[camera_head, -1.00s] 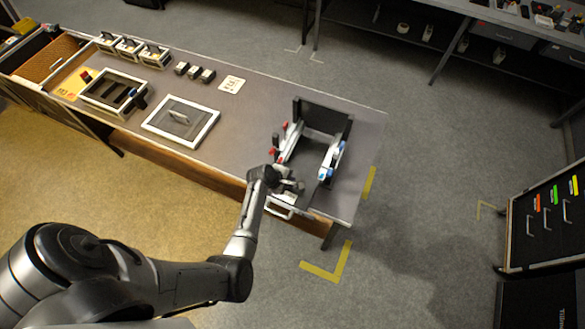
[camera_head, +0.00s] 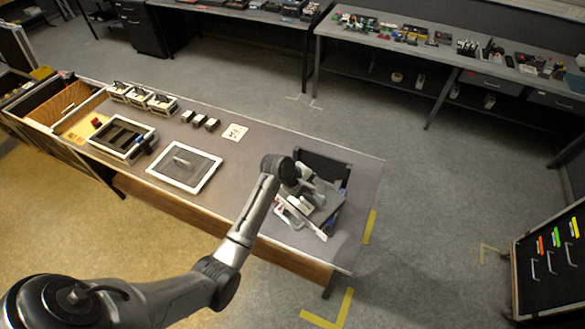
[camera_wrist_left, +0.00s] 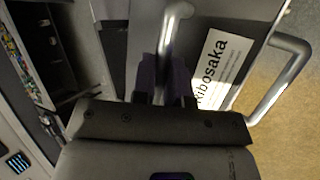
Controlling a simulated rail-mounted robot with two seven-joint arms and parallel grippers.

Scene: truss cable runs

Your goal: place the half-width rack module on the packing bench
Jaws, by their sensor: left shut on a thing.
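The half-width rack module (camera_head: 322,207) is a grey box at the right end of the packing bench (camera_head: 245,205). In the wrist view its face (camera_wrist_left: 235,25) shows a white label reading "kibosaka" and two silver bar handles. My left gripper (camera_head: 303,186) is over the module, and in the wrist view my left gripper (camera_wrist_left: 162,95) is shut on one handle. The other handle (camera_wrist_left: 287,78) is free at the right. My arm covers part of the module, and I cannot tell whether its underside touches the bench. My right gripper is not in view.
A dark upright panel (camera_head: 322,167) stands behind the module. A white-framed lid (camera_head: 184,168), an open tray (camera_head: 121,140), small dark blocks (camera_head: 199,121) and a white card (camera_head: 235,132) lie further left. The bench's middle is clear.

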